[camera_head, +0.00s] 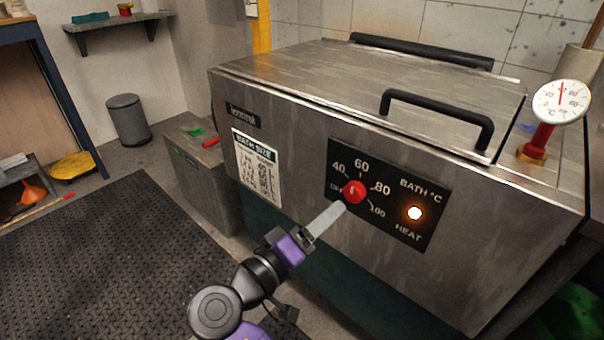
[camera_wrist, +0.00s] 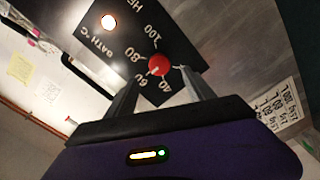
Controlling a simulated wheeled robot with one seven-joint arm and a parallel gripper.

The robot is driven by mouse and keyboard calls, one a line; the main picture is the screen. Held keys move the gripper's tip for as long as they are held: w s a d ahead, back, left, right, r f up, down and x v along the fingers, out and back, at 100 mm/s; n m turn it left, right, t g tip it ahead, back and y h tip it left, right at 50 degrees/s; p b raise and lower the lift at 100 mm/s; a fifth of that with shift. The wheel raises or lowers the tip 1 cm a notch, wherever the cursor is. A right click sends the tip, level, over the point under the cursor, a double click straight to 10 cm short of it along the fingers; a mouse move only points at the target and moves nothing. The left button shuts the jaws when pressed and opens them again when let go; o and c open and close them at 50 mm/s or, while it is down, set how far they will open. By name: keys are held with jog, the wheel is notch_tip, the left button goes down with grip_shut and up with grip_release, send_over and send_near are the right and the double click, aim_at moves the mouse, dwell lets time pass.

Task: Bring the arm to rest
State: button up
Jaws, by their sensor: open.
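My gripper (camera_head: 325,219) is stretched out toward the front of a steel bath. In the head view its fingertips are close below and beside the red knob (camera_head: 355,191). In the wrist view my gripper (camera_wrist: 160,85) is open, and the red knob (camera_wrist: 158,64) shows beyond and between its two fingertips. I cannot tell whether a finger touches the knob. The knob sits on a black dial panel (camera_head: 335,228) marked OFF, 40, 60, 80 and 100. The lit heat lamp (camera_head: 414,213) glows on the panel, and it also shows in the wrist view (camera_wrist: 108,22).
The steel bath (camera_head: 480,235) has a closed lid with a black handle (camera_head: 440,105). A dial thermometer (camera_head: 561,102) stands at its right. A low metal box (camera_head: 205,180) is left of the bath. The black floor mat (camera_head: 110,250) is clear. A grey bin (camera_head: 128,120) stands behind it.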

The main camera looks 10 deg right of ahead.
jog(key=shift+w, duration=0.1)
jog(key=w+a+f+n+t+y, duration=0.2)
jog(key=w+a+n+t+y, duration=0.3)
jog(key=a+y, duration=0.2)
jog(key=s+a+f+n+y, duration=0.2)
jog(key=s+a+f+y, duration=0.1)
jog(key=s+f+y, duration=0.65)
jog(key=s+d+r+m+h, duration=0.1)
jog(key=s+d+m, duration=0.2)
jog(key=s+d, duration=0.55)
jog(key=s+d+r+m, duration=0.1)
jog(key=s+d+m, duration=0.15)
jog(key=s, duration=1.15)
jog(key=s+d+r+m+h, duration=0.1)
jog(key=s+d+m, duration=0.2)
jog(key=s+d, duration=0.55)
jog(key=s+a+r+p, duration=0.1)
jog(key=r+p, duration=1)
jog(key=s+a+r+p, duration=0.1)
jog(key=s+r+p, duration=0.1)
jog(key=r+p, duration=0.9)
jog(key=shift+a+r+g+p, duration=0.3)
jog(key=shift+r+g+p, duration=0.1)
